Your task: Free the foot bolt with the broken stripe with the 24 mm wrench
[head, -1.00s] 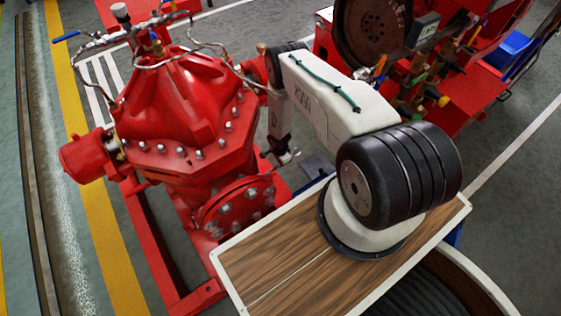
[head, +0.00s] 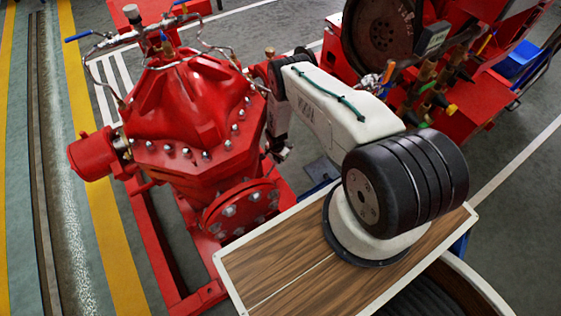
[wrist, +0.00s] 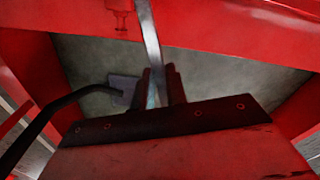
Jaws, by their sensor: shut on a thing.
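In the wrist view my gripper (wrist: 160,86) has its two dark fingers close together on a long, flat, silver wrench (wrist: 149,36). The wrench runs from the fingers up past the top edge, crossing in front of a red beam, so its far end is out of view. In the head view the end of my arm is low beside the right side of the red pump (head: 185,105), where the fingers and wrench are too small to tell. No foot bolt with a broken stripe can be made out in either view.
In the wrist view a red frame (wrist: 230,55) surrounds a gap with grey floor. A small red fitting (wrist: 121,17) hangs at its top, and a dark curved bar (wrist: 50,115) lies left. In the head view a red engine unit (head: 400,50) stands behind my arm.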

